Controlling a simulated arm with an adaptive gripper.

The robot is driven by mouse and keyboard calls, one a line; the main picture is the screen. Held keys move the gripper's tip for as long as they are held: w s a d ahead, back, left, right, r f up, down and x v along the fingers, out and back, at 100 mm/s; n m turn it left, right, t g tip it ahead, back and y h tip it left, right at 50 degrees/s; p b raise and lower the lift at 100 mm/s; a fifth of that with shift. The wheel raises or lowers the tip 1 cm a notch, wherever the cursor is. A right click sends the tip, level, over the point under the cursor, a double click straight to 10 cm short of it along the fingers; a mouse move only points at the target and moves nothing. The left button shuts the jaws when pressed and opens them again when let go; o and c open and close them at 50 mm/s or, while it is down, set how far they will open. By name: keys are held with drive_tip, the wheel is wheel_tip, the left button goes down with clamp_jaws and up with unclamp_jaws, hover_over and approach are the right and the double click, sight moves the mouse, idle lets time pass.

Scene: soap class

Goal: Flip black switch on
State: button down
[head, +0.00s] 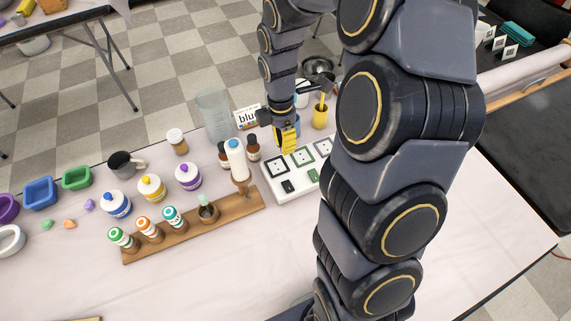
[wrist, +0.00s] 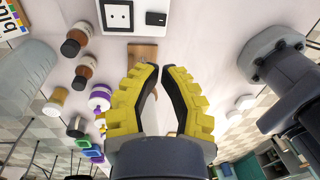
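A white switch panel (head: 272,190) lies on the table, partly hidden by my arm. A small black switch (head: 288,187) is on its near left part, in front of a black-framed socket (head: 277,166). A green switch (head: 313,175) is to its right. In the wrist view the black switch (wrist: 156,18) shows at the top, beside the socket (wrist: 117,16). My gripper (head: 288,150) has yellow fingers and is over the panel's back edge, apart from the black switch.
A wooden rack (head: 240,208) with several bottles stands left of the panel. Brown bottles (head: 253,148), a clear beaker (head: 213,115) and a yellow cup (head: 320,117) stand behind it. The table in front is clear.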

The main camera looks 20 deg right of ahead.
sight(288, 189)
drive_tip(key=shift+f, duration=0.1)
drive_tip(key=f, duration=0.4)
drive_tip(key=s+f, duration=0.1)
drive_tip(key=f, duration=0.8)
drive_tip(key=shift+s+f, duration=0.3)
drive_tip(key=shift+f, duration=0.1)
